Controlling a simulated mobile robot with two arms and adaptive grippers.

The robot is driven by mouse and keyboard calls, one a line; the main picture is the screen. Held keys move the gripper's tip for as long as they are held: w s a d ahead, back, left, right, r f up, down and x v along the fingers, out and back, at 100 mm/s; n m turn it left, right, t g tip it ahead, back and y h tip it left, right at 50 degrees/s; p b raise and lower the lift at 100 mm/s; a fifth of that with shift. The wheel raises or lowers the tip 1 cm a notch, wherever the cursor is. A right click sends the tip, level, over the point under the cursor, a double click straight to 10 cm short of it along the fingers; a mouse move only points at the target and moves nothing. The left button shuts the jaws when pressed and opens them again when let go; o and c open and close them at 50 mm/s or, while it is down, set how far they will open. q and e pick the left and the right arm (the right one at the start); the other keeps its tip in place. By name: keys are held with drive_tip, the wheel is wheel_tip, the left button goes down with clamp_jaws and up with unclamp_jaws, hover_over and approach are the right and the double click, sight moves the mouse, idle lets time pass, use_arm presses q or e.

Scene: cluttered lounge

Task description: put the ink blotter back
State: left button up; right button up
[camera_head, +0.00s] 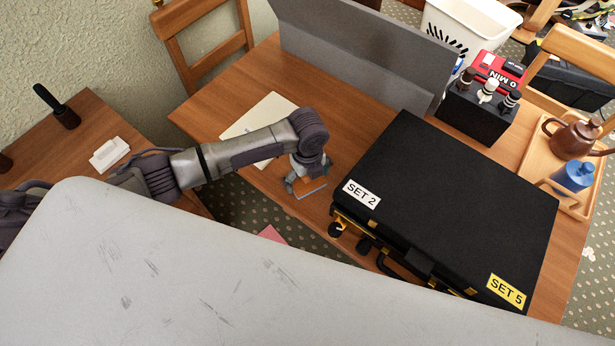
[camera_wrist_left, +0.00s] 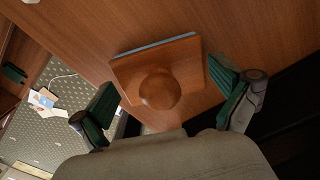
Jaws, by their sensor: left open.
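The ink blotter (camera_wrist_left: 160,92) is a wooden block with a round knob on top and a pale blue layer along its far edge. It rests on the brown table in the left wrist view. My left gripper (camera_wrist_left: 163,80) is open, its green-padded fingers on either side of the blotter with gaps between. In the head view my left gripper (camera_head: 303,184) points down at the table's front edge, left of the black case, and largely hides the blotter. My right gripper is not in view.
A black case (camera_head: 450,190) labelled SET 2 and SET 5 lies right of the gripper. A paper pad (camera_head: 262,112) lies behind the arm, before a grey panel (camera_head: 360,50). A black box with stamps (camera_head: 478,112) and a tray (camera_head: 538,158) stand farther right.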

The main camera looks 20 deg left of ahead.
use_arm(q)
wheel_tip(320, 180, up, 12)
idle(0.4)
idle(0.3)
